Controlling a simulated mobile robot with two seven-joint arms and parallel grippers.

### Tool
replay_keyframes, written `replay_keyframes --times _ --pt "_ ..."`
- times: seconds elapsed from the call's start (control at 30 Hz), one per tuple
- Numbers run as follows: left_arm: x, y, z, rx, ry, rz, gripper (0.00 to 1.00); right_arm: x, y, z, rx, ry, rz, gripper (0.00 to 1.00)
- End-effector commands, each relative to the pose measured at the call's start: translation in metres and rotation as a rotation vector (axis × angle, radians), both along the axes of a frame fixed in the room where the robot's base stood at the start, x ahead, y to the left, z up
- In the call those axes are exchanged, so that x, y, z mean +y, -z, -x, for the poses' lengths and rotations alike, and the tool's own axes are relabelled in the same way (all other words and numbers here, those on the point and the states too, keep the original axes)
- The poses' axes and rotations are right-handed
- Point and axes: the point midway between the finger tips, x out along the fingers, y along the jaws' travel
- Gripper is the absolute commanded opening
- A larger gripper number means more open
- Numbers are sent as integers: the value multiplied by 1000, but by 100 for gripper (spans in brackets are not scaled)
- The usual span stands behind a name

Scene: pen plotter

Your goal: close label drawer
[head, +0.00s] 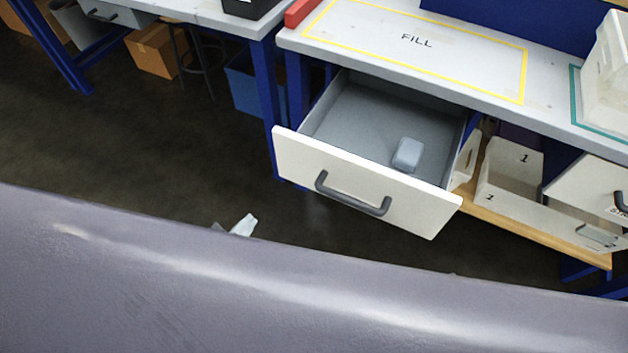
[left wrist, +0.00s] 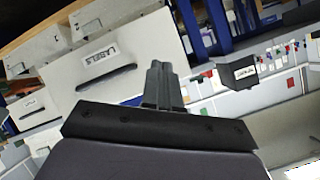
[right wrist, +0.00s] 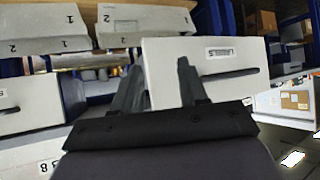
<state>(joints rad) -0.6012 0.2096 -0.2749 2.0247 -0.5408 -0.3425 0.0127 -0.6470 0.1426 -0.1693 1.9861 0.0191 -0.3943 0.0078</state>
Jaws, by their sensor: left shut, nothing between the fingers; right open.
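The label drawer stands pulled out below the table. Its white front (head: 315,170) has a dark bar handle (head: 352,195), and a pale grey-blue block (head: 408,154) lies inside. No label is readable on it in the head view. In the left wrist view a LABELS plate (left wrist: 101,55) shows above the handle (left wrist: 106,79). Contact cannot be told.
The tabletop (head: 480,45) above has a yellow FILL outline. A red object (head: 298,12) sits at its left corner. White numbered bins (head: 510,170) stand on a wooden shelf to the right. My own body fills the lower head view. The dark floor (head: 130,140) at left is clear.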

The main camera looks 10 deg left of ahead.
Motion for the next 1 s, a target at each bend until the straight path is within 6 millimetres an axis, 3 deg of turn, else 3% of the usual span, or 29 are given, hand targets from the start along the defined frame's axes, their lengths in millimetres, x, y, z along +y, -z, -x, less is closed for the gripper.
replay_keyframes --times 0.03,0.3,0.5,0.77,1.0 --pt "-3 13 -5 -51 39 -75 0 2 22 -1 -2 -3 -4 43" --pt "-28 12 -20 -337 219 -488 0 10 70 -5 -4 -16 -18 43" --pt "-46 6 -21 -521 301 -730 0 11 93 -10 -11 -22 -20 43" --pt "-57 -4 -20 -614 333 -846 0 14 94 -13 -18 -27 -27 43" --pt "-63 -8 -45 -616 331 -847 0 11 83 -12 -15 -16 -32 43"
